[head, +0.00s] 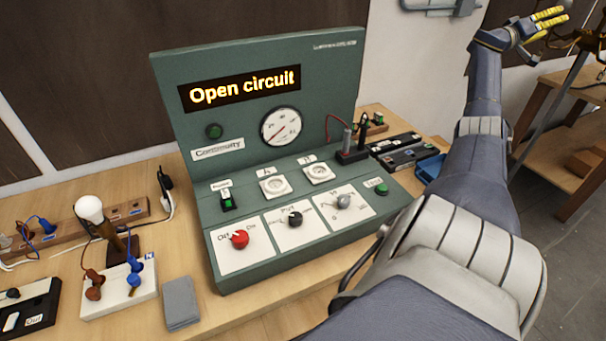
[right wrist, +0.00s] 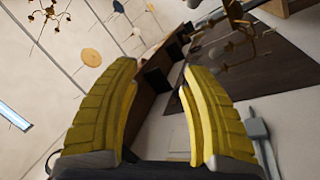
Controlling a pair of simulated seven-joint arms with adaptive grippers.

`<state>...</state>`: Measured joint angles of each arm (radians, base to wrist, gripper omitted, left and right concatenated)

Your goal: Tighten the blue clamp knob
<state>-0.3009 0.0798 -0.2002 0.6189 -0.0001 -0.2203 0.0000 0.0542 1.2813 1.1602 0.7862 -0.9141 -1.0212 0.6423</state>
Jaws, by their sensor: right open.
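A blue clamp knob (head: 134,272) stands on the white terminal block (head: 110,303) at the lower left of the head view. Brown knobs (head: 93,286) stand beside it on the same block. A white bulb (head: 89,209) is in a lamp holder just behind the block. How tight the blue knob is cannot be told. My right gripper (head: 549,20) is raised at the upper right, far from the block. Its yellow fingers are apart and empty, as the right wrist view (right wrist: 158,80) also shows. My left gripper is not in view.
A green test panel (head: 232,262) reading "Open circuit" fills the middle of the bench. A grey block (head: 180,302) lies between it and the terminal block. A black box (head: 40,300) is at the lower left. A wooden strip (head: 70,229) with plugs lies behind the bulb.

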